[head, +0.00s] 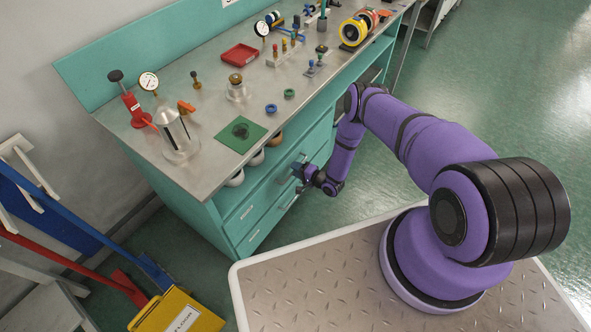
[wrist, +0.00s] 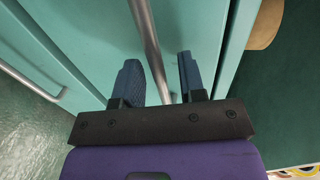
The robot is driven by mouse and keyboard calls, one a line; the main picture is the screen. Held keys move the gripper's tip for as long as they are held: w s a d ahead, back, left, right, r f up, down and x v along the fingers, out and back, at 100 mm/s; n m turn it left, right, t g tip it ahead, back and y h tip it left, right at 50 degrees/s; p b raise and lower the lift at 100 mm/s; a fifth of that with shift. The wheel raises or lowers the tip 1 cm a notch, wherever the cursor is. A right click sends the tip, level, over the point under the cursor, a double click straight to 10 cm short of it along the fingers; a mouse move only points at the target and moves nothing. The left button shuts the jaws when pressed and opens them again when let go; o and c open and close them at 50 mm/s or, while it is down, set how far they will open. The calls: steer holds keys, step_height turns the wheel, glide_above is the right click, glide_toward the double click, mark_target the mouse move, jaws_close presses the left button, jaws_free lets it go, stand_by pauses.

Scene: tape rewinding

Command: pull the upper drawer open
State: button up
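The upper drawer (head: 264,195) is a teal front with a small white label, under the open shelf of the workbench. It looks closed. Its metal bar handle (wrist: 149,40) shows in the wrist view, running down between my two blue fingers. In the wrist view my gripper (wrist: 160,72) is open, with one finger on each side of the bar and visible gaps. The lower drawer (head: 265,228) is beneath, and its handle (wrist: 32,84) is at the left.
The steel benchtop (head: 215,110) carries gauges, a red tray (head: 239,55) and a green mat (head: 233,143). Green floor lies clear before the drawers.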

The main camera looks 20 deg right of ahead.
steer(key=shift+w+a, duration=0.2)
steer(key=shift+w, duration=0.1)
steer(key=shift+c, duration=0.4)
jaws_close()
steer(key=shift+d, duration=0.1)
